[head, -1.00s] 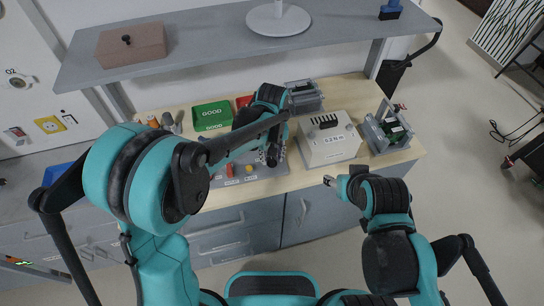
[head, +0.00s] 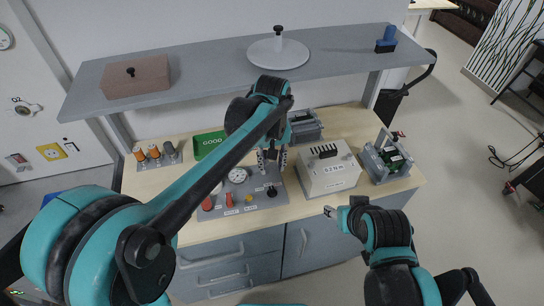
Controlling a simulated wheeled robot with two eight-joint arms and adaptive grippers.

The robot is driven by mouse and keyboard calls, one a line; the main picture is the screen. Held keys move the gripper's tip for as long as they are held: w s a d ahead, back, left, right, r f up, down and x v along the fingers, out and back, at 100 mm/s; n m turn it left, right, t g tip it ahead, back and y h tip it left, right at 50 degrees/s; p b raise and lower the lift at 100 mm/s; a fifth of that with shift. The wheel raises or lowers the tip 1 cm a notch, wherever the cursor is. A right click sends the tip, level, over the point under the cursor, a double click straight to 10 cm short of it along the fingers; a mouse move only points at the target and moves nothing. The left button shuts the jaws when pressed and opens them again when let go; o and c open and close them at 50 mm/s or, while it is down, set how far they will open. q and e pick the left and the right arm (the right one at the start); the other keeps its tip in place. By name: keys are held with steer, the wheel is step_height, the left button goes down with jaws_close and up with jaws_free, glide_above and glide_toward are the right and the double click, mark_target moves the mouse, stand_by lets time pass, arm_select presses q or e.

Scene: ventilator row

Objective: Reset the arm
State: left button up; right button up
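My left arm reaches in from the left across the workbench. My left gripper (head: 272,168) points down over the back right part of the grey control panel (head: 217,205), near a black knob (head: 271,191). Its two fingers show apart with a gap and nothing visible between them. Whether the fingertips touch the panel cannot be told. My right gripper (head: 331,212) is at the front of the bench, pointing left, below the white box (head: 328,177). Only its small tip shows, so its opening is unclear.
The panel carries a round gauge (head: 237,175) and red parts. A green GOOD bin (head: 207,143), orange-topped parts (head: 153,151) and grey devices (head: 386,161) stand on the bench. A grey shelf (head: 220,75) with a brown box (head: 135,78) overhangs the back.

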arm_select(q)
steer(key=s+a+f+m+t+b, duration=0.1)
steer(key=s+a+t, duration=0.6)
steer(key=s+a, duration=0.7)
steer(key=a+m, duration=0.1)
steer(key=a, duration=0.2)
steer(key=shift+s+a+f+m, duration=0.3)
steer(key=shift+a+f, duration=0.05)
steer(key=shift+a, duration=0.05)
stand_by(1.1)
